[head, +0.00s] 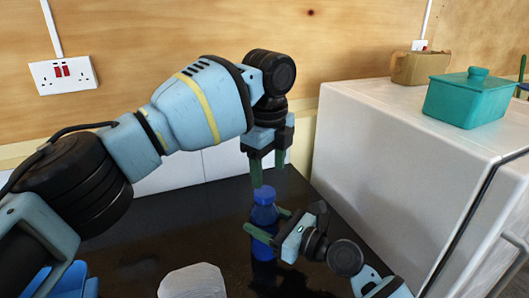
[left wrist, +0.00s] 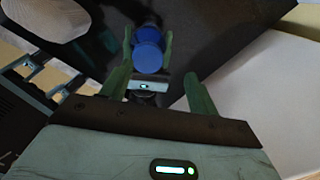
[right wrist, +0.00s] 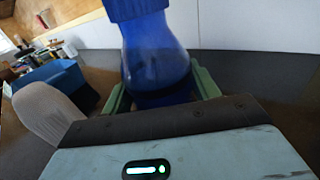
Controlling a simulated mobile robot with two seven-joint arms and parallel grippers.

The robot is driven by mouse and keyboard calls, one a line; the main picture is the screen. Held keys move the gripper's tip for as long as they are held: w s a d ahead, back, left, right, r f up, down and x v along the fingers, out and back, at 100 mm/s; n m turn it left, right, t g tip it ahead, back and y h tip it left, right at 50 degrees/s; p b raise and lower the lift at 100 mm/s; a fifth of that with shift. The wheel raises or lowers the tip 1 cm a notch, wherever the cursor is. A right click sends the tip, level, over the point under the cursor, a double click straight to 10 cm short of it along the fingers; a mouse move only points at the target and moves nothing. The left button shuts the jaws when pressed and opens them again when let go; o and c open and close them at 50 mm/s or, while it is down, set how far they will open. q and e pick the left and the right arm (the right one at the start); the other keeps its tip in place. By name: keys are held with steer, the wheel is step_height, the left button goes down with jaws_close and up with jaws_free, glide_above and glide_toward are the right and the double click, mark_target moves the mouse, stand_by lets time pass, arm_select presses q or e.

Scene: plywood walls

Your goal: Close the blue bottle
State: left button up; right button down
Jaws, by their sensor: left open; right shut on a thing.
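The blue bottle (head: 263,216) stands upright on the dark worktop, with a blue cap (head: 264,194) at its top. How tightly the cap sits cannot be told. My right gripper (head: 265,222) is shut around the bottle's body, and the right wrist view shows the bottle (right wrist: 155,60) between its fingers. My left gripper (head: 268,172) is open and points down just above the cap, its fingers apart. In the left wrist view the cap's round top (left wrist: 149,58) lies beyond the left fingers, between them and left of centre.
The dark worktop (head: 130,240) has a pale rounded object (head: 193,282) at the front and a blue container (head: 68,282) at the left. A white appliance (head: 390,160) stands close on the right, bearing a teal lidded box (head: 468,98) and a brown container (head: 418,67). A plywood wall is behind.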

arm_select(q)
steer(key=n, duration=0.5)
steer(key=shift+s+a+r, duration=0.1)
steer(key=shift+r, duration=0.2)
steer(key=n, duration=0.3)
steer(key=shift+r, duration=0.2)
steer(key=n, duration=0.4)
steer(key=r+n, duration=0.1)
steer(key=n, duration=0.1)
steer(key=shift+s+a+n, duration=0.1)
steer(key=shift+s+n, duration=0.05)
steer(key=shift+n, duration=0.15)
steer(key=n, duration=0.3)
steer(key=shift+r, duration=0.15)
steer(key=n, duration=0.4)
steer(key=shift+s+a+r+n+g, duration=0.15)
steer(key=shift+r+n+g, duration=0.15)
steer(key=shift+n, duration=0.1)
steer(key=n, duration=0.4)
steer(key=shift+s+r, duration=0.1)
steer(key=shift+r, duration=0.15)
steer(key=n, duration=0.3)
steer(key=shift+s+a+r+n, duration=0.1)
steer(key=shift+r+n, duration=0.05)
steer(key=shift+n, duration=0.25)
